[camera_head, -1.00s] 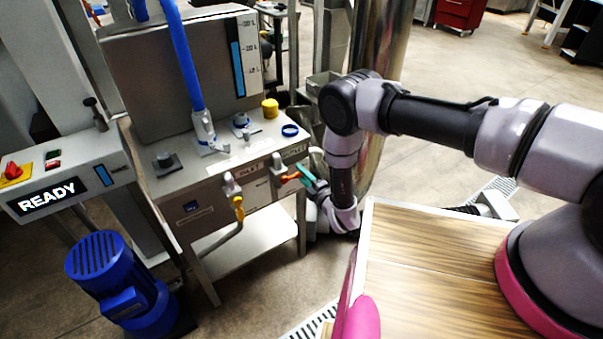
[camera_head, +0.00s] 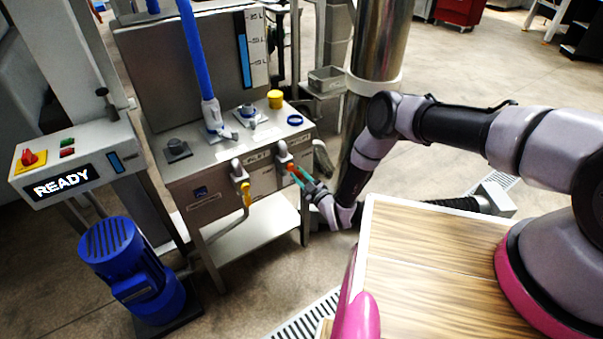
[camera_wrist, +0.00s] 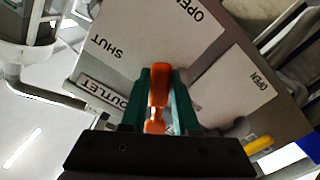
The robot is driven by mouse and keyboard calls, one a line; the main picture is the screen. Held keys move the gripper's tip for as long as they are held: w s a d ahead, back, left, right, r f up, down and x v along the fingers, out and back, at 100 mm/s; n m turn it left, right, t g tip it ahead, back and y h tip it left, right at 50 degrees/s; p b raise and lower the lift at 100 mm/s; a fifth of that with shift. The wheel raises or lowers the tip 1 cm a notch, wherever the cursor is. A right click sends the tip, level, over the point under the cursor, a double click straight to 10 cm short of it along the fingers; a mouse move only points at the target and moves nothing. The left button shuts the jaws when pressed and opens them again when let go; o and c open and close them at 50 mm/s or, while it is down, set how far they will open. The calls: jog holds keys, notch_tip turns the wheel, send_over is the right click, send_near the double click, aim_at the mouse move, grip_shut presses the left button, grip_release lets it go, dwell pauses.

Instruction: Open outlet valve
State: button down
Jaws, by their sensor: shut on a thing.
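The outlet valve (camera_head: 283,152) is on the front of the steel machine, at the right end of its panel. Its orange handle (camera_head: 291,167) slants down and to the right. My gripper (camera_head: 301,178), with teal fingers, is shut on this handle. In the wrist view the orange handle (camera_wrist: 158,85) stands between the two teal fingers (camera_wrist: 157,105). The plate behind it (camera_wrist: 165,45) reads OPEN, SHUT and OUTLET. The gripper's body hides part of the valve there.
A second valve with a yellow handle (camera_head: 246,194) is to the left, and the yellow also shows in the wrist view (camera_wrist: 258,145). A steel column (camera_head: 378,50) rises close behind my arm. A blue motor (camera_head: 125,260) stands at lower left. A READY panel (camera_head: 70,172) is at left.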

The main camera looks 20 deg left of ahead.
jog(key=shift+s+a+f+m, duration=0.2)
jog(key=shift+s+a+m, duration=0.25)
jog(key=shift+m, duration=0.65)
jog(key=shift+s+a+f+m, duration=0.15)
jog(key=shift+s+a+m, duration=0.3)
jog(key=shift+m, duration=0.65)
jog(key=shift+s+a+f+m, duration=0.2)
jog(key=shift+s+a+m, duration=0.25)
jog(key=shift+m, duration=0.65)
jog(key=shift+s, duration=0.1)
jog(key=c, duration=0.7)
grip_release()
jog(key=shift+o, duration=0.2)
jog(key=shift+s+d, duration=0.1)
jog(key=shift+d, duration=0.05)
jog(key=v, duration=0.7)
jog(key=shift+s, duration=0.1)
